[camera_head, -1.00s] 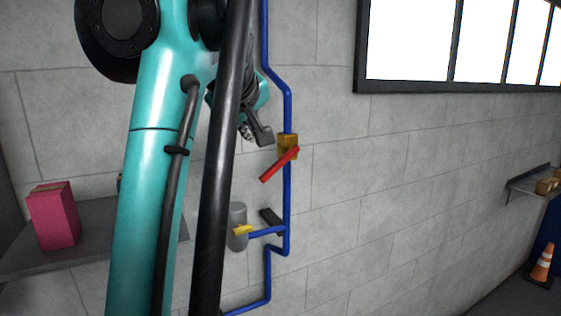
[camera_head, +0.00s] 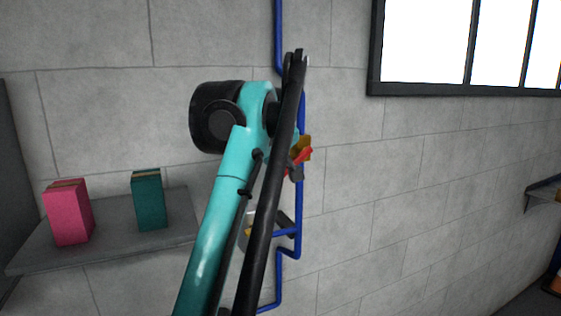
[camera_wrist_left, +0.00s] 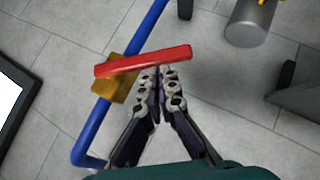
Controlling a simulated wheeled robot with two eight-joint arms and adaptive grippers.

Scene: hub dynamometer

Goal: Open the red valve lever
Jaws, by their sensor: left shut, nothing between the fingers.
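The red valve lever (camera_head: 303,155) sits on a brass-coloured valve body (camera_head: 306,142) on a blue wall pipe. In the head view it slants down to the left, partly hidden by my left arm. In the left wrist view the lever (camera_wrist_left: 150,59) lies across the picture, with the valve body (camera_wrist_left: 115,86) at its left end. My left gripper (camera_wrist_left: 159,72) is shut and empty. Its fingertips are at the lever's lower edge in that view, near its middle; I cannot tell whether they touch. In the head view my arm hides most of the gripper. My right gripper is not in view.
A grey cylinder (camera_wrist_left: 250,22) stands near the pipe's lower branch. A grey shelf (camera_head: 120,247) at left holds a pink box (camera_head: 69,212) and a teal box (camera_head: 148,200). A window (camera_head: 425,40) is at upper right.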

